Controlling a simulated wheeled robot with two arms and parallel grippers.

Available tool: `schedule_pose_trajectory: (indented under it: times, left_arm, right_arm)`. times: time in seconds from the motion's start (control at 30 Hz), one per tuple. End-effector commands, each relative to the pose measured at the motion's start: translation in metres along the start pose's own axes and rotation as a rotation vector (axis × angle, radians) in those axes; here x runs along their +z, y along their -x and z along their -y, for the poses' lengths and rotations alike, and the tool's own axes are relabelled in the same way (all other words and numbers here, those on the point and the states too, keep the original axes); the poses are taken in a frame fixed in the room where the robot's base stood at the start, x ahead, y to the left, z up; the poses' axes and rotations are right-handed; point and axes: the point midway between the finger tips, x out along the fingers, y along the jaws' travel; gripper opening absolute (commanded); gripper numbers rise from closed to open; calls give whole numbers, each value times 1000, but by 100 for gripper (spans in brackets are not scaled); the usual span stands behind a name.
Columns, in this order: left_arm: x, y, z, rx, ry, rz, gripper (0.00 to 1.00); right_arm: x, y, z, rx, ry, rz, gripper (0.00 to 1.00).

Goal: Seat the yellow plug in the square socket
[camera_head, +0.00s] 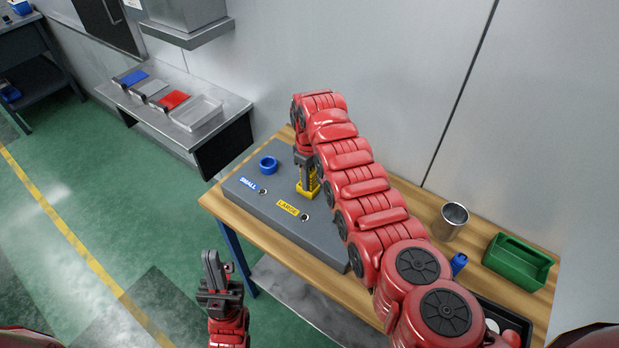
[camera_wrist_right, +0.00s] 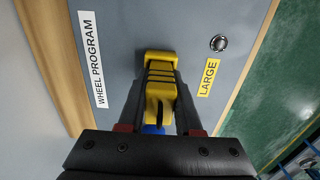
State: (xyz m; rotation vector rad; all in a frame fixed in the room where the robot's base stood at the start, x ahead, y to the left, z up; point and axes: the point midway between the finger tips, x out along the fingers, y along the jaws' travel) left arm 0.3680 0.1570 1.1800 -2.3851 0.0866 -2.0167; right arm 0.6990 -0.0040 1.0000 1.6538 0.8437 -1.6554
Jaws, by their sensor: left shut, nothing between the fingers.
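The yellow plug (camera_head: 308,189) is at the top face of a grey panel box (camera_head: 325,246), behind the LARGE label. My right gripper (camera_head: 307,180) points down over it. In the right wrist view the plug (camera_wrist_right: 160,75) sits between the two fingers, which appear shut on it. No square socket shows; the plug and gripper may cover it. I cannot tell whether the plug is in a socket or resting on the surface. My left gripper (camera_head: 213,264) is shut and empty, in front of the table's left end and apart from the box.
A blue ring (camera_head: 268,165) is on the box near the SMALL label (camera_head: 248,184). A metal cup (camera_head: 450,221), a blue item (camera_head: 458,262) and a green bin (camera_head: 517,262) stand on the wooden table's right side. My right arm crosses above the box.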

Motion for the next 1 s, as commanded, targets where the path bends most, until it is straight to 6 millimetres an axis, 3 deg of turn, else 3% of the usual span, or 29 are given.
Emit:
schedule_pose_trajectory:
  times: [0.03, 0.2, 0.57, 0.73, 1.0]
  left_arm:
    - [0, 0, 0, 0, 0, 0, 0]
    - [0, 0, 0, 0, 0, 0, 0]
    - [0, 2, 0, 0, 0, 0, 0]
    - [2, 14, -1, 0, 0, 0, 0]
    - [6, 39, -2, 0, 0, 0, 0]
  right_arm:
    - [0, 0, 0, 0, 0, 0, 42]
    - [0, 0, 0, 1, 0, -1, 68]
    - [-1, 5, -1, 3, 0, -4, 68]
    - [-1, 26, -2, 5, -1, -6, 68]
    - [-1, 92, -1, 5, 1, -4, 68]
